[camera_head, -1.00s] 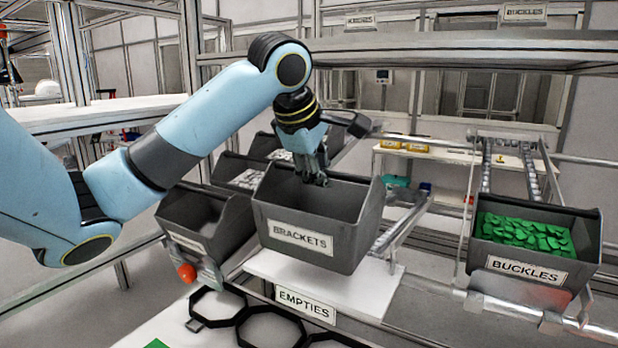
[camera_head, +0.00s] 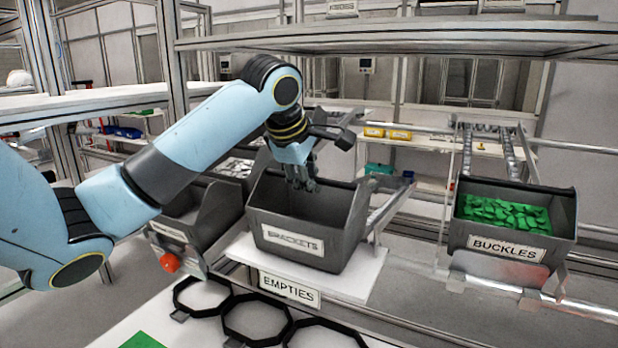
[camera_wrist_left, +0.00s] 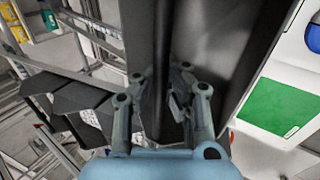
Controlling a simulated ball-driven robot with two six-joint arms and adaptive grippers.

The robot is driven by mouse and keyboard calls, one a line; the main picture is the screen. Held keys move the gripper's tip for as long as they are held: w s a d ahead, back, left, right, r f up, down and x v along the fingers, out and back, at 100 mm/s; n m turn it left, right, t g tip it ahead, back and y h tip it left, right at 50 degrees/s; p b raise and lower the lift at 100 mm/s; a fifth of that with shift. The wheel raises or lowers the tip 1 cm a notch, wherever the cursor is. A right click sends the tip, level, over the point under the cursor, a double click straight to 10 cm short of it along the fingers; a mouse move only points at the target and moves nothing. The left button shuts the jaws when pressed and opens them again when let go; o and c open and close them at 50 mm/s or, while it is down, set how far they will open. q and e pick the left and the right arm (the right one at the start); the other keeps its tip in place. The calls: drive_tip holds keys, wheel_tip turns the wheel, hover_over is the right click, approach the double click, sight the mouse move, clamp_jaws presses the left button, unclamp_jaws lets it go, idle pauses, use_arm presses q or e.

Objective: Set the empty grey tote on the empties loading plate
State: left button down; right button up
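The empty grey tote (camera_head: 302,240), labelled BRACKETS, is upright over the white empties loading plate (camera_head: 365,282), whose front carries the EMPTIES sign (camera_head: 289,289). Its base looks on or just above the plate; I cannot tell whether it touches fully. My left gripper (camera_head: 303,186) reaches down at the tote's back rim, with its fingers shut on that wall. In the left wrist view the fingers (camera_wrist_left: 168,95) straddle the dark tote wall (camera_wrist_left: 225,50). The inside of the tote that shows is bare. My right gripper is not in view.
A tote of green buckles (camera_head: 508,213) sits on rails at the right. Another grey tote (camera_head: 190,215) stands close at the left, near a red knob (camera_head: 169,262). Black octagonal rings (camera_head: 256,322) lie on the white table in front. A shelf beam (camera_head: 420,40) crosses above.

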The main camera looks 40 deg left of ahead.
use_arm(q)
drive_tip(key=c, duration=2)
unclamp_jaws()
drive_tip(key=shift+f, duration=0.3)
drive_tip(key=o, duration=0.6)
drive_tip(key=v, duration=1.2)
